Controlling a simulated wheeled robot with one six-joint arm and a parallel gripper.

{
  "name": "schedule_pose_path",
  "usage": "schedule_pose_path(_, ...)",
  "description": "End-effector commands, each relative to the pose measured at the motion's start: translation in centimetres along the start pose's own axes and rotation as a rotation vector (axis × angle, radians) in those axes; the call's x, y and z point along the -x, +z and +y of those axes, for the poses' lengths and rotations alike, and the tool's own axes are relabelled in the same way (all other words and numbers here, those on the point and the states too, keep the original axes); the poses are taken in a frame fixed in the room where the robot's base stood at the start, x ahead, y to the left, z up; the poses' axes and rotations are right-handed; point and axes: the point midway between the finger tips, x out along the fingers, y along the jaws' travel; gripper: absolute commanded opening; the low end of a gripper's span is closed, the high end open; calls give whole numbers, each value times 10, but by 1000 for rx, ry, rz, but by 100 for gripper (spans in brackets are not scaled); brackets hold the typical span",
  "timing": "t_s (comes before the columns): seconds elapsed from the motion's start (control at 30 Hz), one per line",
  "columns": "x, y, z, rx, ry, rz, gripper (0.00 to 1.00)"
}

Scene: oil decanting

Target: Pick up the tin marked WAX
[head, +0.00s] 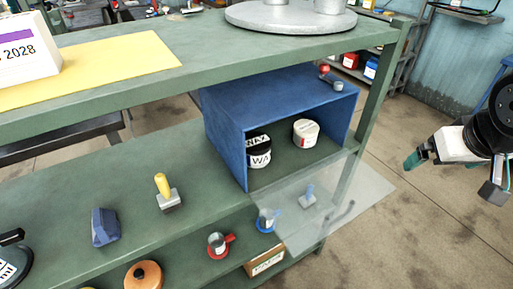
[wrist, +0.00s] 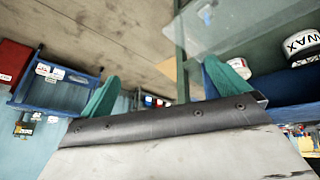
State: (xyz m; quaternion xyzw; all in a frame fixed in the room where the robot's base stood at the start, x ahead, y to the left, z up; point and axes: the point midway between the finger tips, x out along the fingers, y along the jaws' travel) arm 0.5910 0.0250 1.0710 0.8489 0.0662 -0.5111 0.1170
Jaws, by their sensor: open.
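The tin marked WAX (head: 260,157) stands inside the open-fronted blue box (head: 225,134) on the lower shelf, near its left wall. It has a white label and a dark lid. It also shows at the upper right edge of the wrist view (wrist: 302,44), partly cut off. A second tin (head: 305,133), white with a red-marked label, stands to its right in the box. My gripper (head: 450,177) is open and empty, out over the floor to the right of the shelf, well apart from the tin. Its teal fingers also show in the wrist view (wrist: 162,86).
A clear panel (head: 335,205) juts out at the box's front, with a handle. A yellow-handled tool (head: 164,188) and a blue block (head: 104,227) lie left on the shelf. The floor between gripper and shelf is clear.

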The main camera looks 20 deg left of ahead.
Motion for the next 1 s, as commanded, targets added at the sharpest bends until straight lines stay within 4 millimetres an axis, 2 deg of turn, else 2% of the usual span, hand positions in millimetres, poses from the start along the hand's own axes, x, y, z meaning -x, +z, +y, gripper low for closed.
schedule_pose_path(0.03, -22, -23, -19, 60, -21, 57, 100)
schedule_pose_path(0.1, -47, -53, -49, 136, -62, 157, 100)
schedule_pose_path(0.17, -66, -75, -80, 200, -111, 242, 100)
schedule_pose_path(0.23, -86, -94, -124, 273, -184, 337, 100)
schedule_pose_path(0.3, -102, -106, -171, 337, -279, 420, 100)
schedule_pose_path(0.4, -117, -109, -233, 410, -413, 520, 100)
schedule_pose_path(0.5, -125, -103, -283, 458, -534, 590, 100)
schedule_pose_path(0.6, -127, -95, -315, 484, -624, 633, 100)
schedule_pose_path(0.7, -128, -91, -333, 495, -674, 657, 100)
schedule_pose_path(1.0, -145, -102, -359, 498, -691, 665, 100)
